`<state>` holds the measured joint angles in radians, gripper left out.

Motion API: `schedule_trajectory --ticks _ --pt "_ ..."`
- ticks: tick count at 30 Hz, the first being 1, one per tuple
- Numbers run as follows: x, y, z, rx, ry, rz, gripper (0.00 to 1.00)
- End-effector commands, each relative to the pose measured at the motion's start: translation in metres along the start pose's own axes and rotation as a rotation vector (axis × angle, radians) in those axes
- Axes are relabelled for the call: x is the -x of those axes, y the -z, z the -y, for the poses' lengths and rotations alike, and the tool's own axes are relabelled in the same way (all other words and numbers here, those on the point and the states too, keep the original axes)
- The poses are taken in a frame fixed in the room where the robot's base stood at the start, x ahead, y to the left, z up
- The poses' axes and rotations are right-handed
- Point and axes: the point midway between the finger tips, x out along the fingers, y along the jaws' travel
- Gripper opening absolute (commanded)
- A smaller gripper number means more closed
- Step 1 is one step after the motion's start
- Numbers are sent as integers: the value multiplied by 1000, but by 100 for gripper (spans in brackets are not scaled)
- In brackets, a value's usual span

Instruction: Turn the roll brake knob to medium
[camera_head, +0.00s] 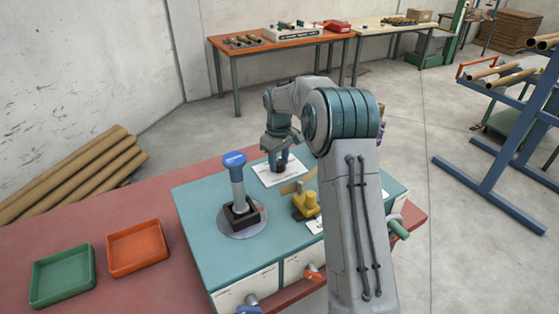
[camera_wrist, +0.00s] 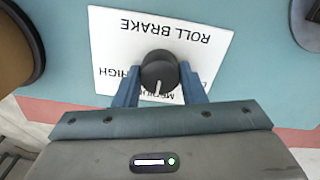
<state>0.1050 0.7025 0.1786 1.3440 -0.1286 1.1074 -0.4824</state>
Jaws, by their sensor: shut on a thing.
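The roll brake knob (camera_wrist: 159,69) is a round black knob on a white label plate (camera_wrist: 110,32), seen upside down in the wrist view. A white pointer line on the knob points down in the picture, roughly toward the partly hidden MEDIUM label. HIGH is to the left of the knob, and the label to the right is mostly covered. My gripper (camera_wrist: 161,86) is shut on the knob, with one blue finger on each side. In the head view my gripper (camera_head: 279,164) reaches down to the white plate (camera_head: 290,177) at the back of the teal box.
The teal box (camera_head: 195,215) stands on a red table (camera_head: 60,218). A blue-topped post (camera_head: 236,175) and a yellow part (camera_head: 306,204) stand on the box. Green (camera_head: 62,275) and orange (camera_head: 137,248) trays lie to the left.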

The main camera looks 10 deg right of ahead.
Motion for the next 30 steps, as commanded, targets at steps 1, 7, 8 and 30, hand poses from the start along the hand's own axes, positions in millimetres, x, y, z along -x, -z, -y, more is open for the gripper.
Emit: schedule_trajectory --ticks 1,7,8,30 --pt "2 1 -1 3 -3 -5 14" --pt "2 1 -1 5 -4 -5 14" --pt "2 1 -1 4 -4 -5 14" --pt "28 1 -1 3 -4 -6 59"
